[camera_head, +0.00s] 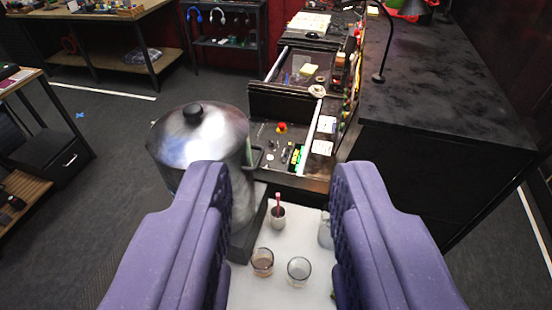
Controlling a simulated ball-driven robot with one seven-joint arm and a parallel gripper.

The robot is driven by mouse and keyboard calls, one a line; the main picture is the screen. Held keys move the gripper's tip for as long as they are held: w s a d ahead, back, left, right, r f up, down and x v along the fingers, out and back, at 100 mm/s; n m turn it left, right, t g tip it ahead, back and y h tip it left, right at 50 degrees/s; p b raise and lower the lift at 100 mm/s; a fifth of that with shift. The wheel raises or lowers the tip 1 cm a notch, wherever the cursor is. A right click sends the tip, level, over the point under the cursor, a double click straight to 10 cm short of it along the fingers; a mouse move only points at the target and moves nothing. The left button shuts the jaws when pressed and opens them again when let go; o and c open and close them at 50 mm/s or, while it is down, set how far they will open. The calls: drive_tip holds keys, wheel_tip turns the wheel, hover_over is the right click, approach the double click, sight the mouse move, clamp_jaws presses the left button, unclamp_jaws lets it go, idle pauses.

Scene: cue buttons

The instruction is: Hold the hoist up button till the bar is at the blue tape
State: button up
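My gripper (279,172) shows as two purple padded fingers, wide apart and empty, above a white surface. Beyond the fingertips is an open drawer-like tray (262,158) holding small parts. In it sits a small red knob or button (282,127) on a yellow base, and a green and black item (295,155) lies nearby. I cannot tell whether either is the hoist up button. I cannot make out a hoist bar.
A large lidded metal pot (198,136) stands just left of the gripper. The white surface (281,290) holds glasses (299,270) and a cup with a red stick (278,217). A black bench (430,70) fills the right. Open floor lies at the left.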

drive_tip(key=shift+c, duration=0.2)
clamp_jaws()
idle(1.4)
